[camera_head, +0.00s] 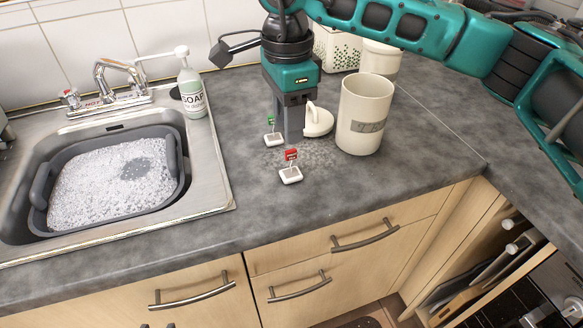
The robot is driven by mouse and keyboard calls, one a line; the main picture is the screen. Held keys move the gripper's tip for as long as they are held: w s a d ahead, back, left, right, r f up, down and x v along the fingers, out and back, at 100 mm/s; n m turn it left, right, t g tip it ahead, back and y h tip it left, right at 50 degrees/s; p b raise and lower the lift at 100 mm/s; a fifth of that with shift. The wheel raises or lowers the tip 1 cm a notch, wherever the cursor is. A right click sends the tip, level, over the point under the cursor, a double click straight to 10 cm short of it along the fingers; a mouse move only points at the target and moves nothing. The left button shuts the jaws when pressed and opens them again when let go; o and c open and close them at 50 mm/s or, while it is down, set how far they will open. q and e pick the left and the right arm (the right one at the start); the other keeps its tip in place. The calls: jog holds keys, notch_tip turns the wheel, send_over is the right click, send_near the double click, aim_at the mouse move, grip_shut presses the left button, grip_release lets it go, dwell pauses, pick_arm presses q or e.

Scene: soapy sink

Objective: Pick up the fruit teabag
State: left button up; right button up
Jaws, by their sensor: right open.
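Two small white teabags lie on the grey counter. One teabag (291,175) has a red tag on a string and lies nearer the front edge. The other teabag (273,140) has a green tag and lies farther back. The tag print is too small to read, so I cannot confirm which is fruit; the red one looks likelier. My right gripper (292,138) points down, open, just right of the green-tagged teabag and behind the red-tagged one. No teabag shows between its fingers. My left gripper is not clearly in view.
A tall cream canister (364,114) with a label stands farther right. The sink with a soapy basin (179,190) and a soap bottle (190,85) are at left. The counter front is clear.

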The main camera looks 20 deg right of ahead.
aim_at(291, 150)
jog(key=f, duration=0.6)
jog(key=shift+w+d+f+p, duration=0.2)
jog(key=shift+w+d+p, duration=0.1)
jog(key=shift+w+d, duration=0.1)
jog(key=shift+a, duration=0.1)
grip_shut()
